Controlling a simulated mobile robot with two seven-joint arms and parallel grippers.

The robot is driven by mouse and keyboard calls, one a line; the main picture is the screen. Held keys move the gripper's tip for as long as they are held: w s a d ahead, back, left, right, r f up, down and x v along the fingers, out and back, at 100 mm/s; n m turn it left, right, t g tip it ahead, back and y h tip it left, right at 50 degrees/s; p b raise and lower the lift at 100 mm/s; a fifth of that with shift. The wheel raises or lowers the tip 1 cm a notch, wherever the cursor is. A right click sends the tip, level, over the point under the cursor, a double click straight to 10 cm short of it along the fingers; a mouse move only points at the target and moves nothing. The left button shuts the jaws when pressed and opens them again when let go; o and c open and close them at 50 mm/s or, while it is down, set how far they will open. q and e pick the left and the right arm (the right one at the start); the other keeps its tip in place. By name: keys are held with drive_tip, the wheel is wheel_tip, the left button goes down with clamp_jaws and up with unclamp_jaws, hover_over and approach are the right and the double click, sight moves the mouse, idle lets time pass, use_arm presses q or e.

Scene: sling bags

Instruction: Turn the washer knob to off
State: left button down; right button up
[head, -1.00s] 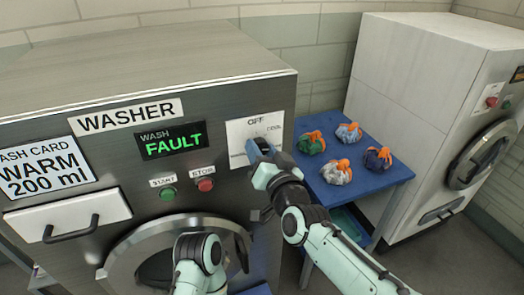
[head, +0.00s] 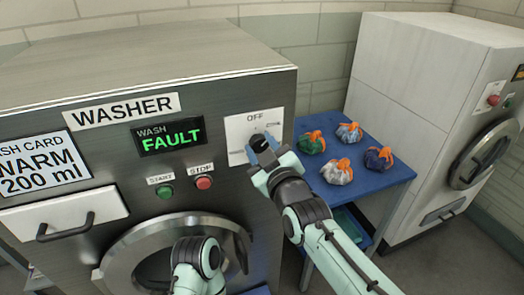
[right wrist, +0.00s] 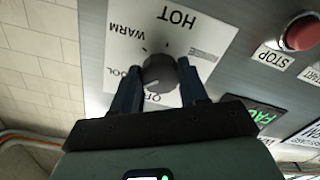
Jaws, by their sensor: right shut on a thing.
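The washer (head: 140,85) stands at the left in the head view, its display reading WASH FAULT. A dark round knob (head: 259,143) sits on a white dial plate (head: 236,126) at the right of its front. In the right wrist view the knob (right wrist: 160,72) is upside down between my blue fingers, with HOT, WARM and partly hidden labels around it. A pale mark on the knob lies on the side toward the partly covered OFF label; its exact setting is hard to tell. My right gripper (head: 264,152) is shut on the knob.
START (head: 166,192) and STOP (head: 204,183) buttons sit left of the dial plate. A blue table (head: 395,180) with several tied bags stands right of the washer. A second white machine (head: 410,85) stands farther right.

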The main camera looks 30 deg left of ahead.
drive_tip(key=n+b, duration=0.2)
drive_tip(key=n, duration=0.2)
drive_tip(key=shift+n, duration=0.3)
use_arm(q)
drive_tip(key=shift+t, duration=0.4)
drive_tip(key=shift+w+f+b, duration=0.25)
drive_tip(key=shift+f+b, duration=0.15)
drive_tip(key=shift+f, duration=0.2)
drive_tip(key=shift+w+f+b, duration=0.3)
drive_tip(key=shift+f+b, duration=0.05)
drive_tip(key=shift+f, duration=0.3)
drive_tip(key=shift+w+f+b, duration=0.25)
drive_tip(key=shift+f+b, duration=0.15)
drive_tip(key=shift+f, duration=0.2)
use_arm(e)
drive_tip(key=shift+n, duration=2.3)
drive_tip(key=o, duration=1.1)
drive_tip(key=shift+c, duration=0.2)
use_arm(q)
drive_tip(key=shift+f, duration=0.1)
use_arm(e)
drive_tip(key=shift+s+d, duration=0.1)
